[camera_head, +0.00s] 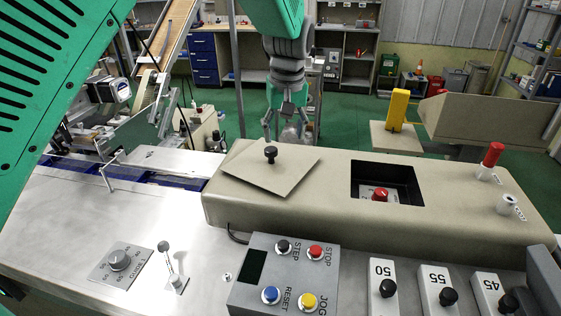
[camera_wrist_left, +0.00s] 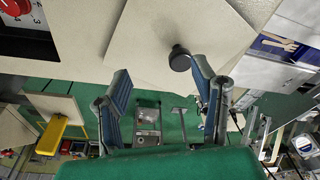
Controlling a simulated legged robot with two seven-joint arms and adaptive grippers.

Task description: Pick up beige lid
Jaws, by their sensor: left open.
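The beige lid (camera_head: 290,172) is a flat square plate with a black knob (camera_head: 270,154). It lies askew on top of the beige housing (camera_head: 325,208), left of the square opening (camera_head: 365,176), which holds a red knob. In the left wrist view the lid (camera_wrist_left: 150,35) and its black knob (camera_wrist_left: 180,60) show near the fingers. My left gripper (camera_head: 285,124) is open and empty, just beyond the lid's far side. In the wrist view the left gripper (camera_wrist_left: 162,88) has its fingers apart, with the knob nearer the right-hand finger. The right gripper is not seen.
A control panel (camera_head: 287,275) with coloured buttons lies in front of the housing. A red-handled lever (camera_head: 492,155) and a grey knob (camera_head: 508,203) stand on the right. A yellow upright part (camera_head: 397,109) stands behind. Bare metal table (camera_head: 150,220) lies to the left.

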